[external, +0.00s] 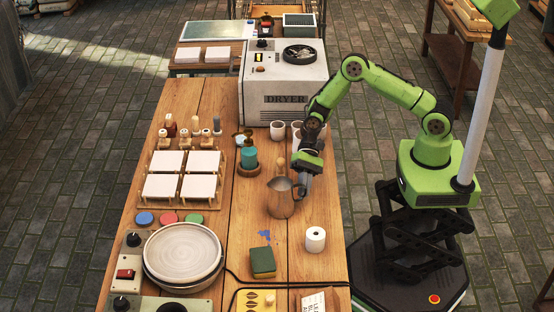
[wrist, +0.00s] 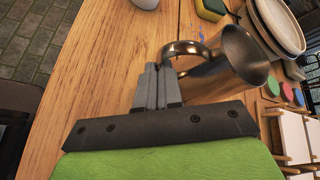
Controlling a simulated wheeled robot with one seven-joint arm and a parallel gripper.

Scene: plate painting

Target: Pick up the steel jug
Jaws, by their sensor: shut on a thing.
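The steel jug (external: 281,202) is upright at the middle of the wooden table, with its handle toward my gripper. In the wrist view the jug (wrist: 240,58) lies at upper right with its mouth to the right. My gripper (external: 297,188) comes down at its right side. In the wrist view my gripper (wrist: 158,78) has its fingers close together, shut on the jug's curved handle (wrist: 186,47). I cannot tell whether the jug's base touches the table; part of the handle is hidden by the fingers.
A teal bottle (external: 249,158) stands behind left, and cups (external: 277,131) stand before the dryer (external: 284,85). White tiles on a rack (external: 216,203) and a round plate (external: 183,250) are left.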

